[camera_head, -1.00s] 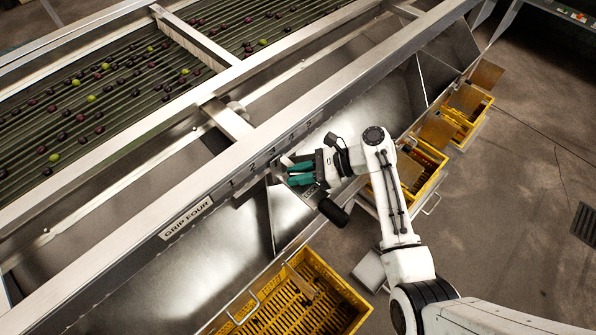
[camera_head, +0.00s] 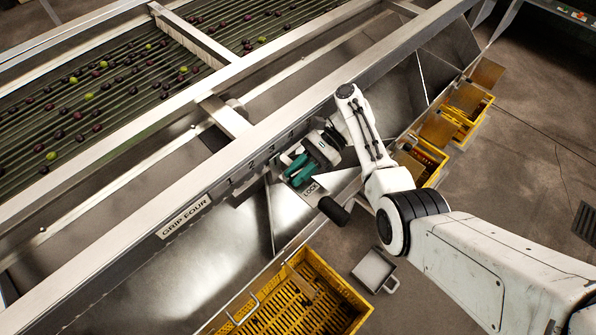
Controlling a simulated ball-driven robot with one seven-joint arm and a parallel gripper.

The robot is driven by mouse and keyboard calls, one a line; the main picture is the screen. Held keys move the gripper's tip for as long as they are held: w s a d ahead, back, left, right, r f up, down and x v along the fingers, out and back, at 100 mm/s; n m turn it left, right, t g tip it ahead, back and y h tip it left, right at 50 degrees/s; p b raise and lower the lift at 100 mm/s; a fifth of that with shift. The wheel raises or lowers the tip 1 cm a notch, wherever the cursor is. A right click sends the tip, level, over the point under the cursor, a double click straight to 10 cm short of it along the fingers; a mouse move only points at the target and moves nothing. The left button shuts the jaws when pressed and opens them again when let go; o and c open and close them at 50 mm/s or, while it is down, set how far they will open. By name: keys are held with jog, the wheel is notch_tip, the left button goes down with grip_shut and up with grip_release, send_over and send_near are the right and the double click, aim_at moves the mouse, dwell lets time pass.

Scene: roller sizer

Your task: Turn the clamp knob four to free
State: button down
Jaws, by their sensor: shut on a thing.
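My gripper (camera_head: 297,169) has green fingers and is at the front face of the machine's steel rail, below the marks 1 to 4. It is shut on the clamp knob, which is mostly hidden between and behind the fingers. A dark plate (camera_head: 311,190) lettered LOCK sits just below the gripper. A black cylindrical handle (camera_head: 334,211) sticks out below and to the right of that plate. The GRIP FOUR label (camera_head: 184,216) is on the rail to the left.
Olives lie on the ribbed roller bed (camera_head: 110,85) behind the rail. Yellow crates stand below the chutes, one at the front (camera_head: 338,300) and others at the right. A small pale container (camera_head: 374,269) is on the floor. Bare floor lies to the right.

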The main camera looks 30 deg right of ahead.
jog(key=shift+f, duration=0.1)
dwell(0.3)
jog(key=c, duration=1.1)
grip_release()
jog(key=v, duration=1)
jog(key=shift+w+d, duration=0.1)
jog(key=shift+d, duration=0.25)
jog(key=shift+o, duration=0.2)
